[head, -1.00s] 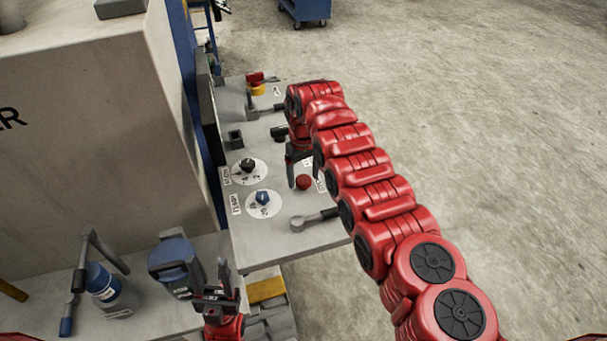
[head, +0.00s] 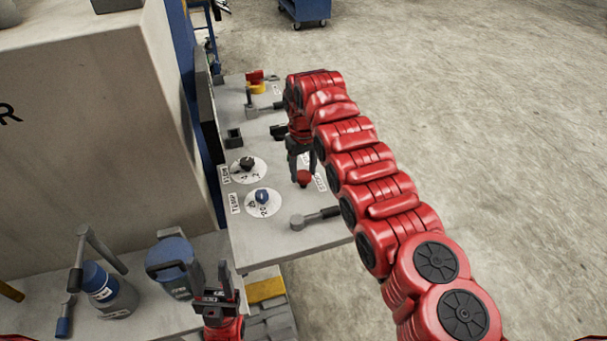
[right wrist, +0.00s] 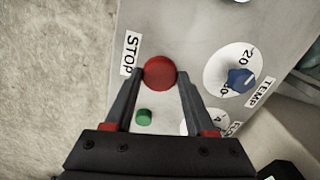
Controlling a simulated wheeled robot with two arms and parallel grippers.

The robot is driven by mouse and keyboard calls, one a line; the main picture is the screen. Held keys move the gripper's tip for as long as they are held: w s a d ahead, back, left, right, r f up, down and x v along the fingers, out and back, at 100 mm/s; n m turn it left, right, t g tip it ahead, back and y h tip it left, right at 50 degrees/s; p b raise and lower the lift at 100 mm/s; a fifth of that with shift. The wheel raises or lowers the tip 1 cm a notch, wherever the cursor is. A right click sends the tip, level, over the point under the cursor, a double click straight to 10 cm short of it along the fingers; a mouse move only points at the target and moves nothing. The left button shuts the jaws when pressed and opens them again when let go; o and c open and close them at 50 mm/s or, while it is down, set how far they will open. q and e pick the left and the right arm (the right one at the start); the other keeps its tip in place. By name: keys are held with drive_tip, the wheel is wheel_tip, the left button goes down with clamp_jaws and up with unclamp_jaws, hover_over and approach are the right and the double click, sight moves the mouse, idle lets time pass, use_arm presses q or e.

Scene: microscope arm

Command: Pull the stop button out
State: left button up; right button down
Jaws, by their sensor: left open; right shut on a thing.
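The red stop button (head: 304,178) is on the grey control panel (head: 285,240), at the lower end of my right arm. It also shows in the right wrist view (right wrist: 160,72) beside the STOP label (right wrist: 131,54). My right gripper (head: 302,170) points down at the panel, with its two fingers on either side of the button's red cap, closed on it. In the head view its fingers partly cover the button. My left gripper (head: 226,275) is open and empty at the lower left, in front of the panel and away from the button.
The blue TEMP knob (head: 262,197), black FLOW knob (head: 246,163) and a lever (head: 315,217) sit near the stop button. A green button (right wrist: 144,116) is close by my right fingers. Blue containers (head: 105,288) stand at the lower left. Open floor lies right of the panel.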

drive_tip(key=c, duration=0.6)
unclamp_jaws()
drive_tip(key=shift+w+r, duration=0.1)
drive_tip(key=shift+r, duration=0.05)
drive_tip(key=o, duration=0.4)
wheel_tip(320, 180, up, 3)
drive_tip(key=shift+f+b, duration=0.1)
drive_tip(key=shift+b, duration=0.4)
wheel_tip(320, 180, up, 4)
drive_tip(key=shift+a+r+p, duration=0.15)
drive_tip(key=shift+p, duration=0.25)
wheel_tip(320, 180, up, 10)
drive_tip(key=p, duration=1.1)
hover_over(304, 174)
drive_tip(key=shift+r, duration=0.15)
drive_tip(key=shift+a+b, duration=0.1)
drive_tip(key=shift+b, duration=0.2)
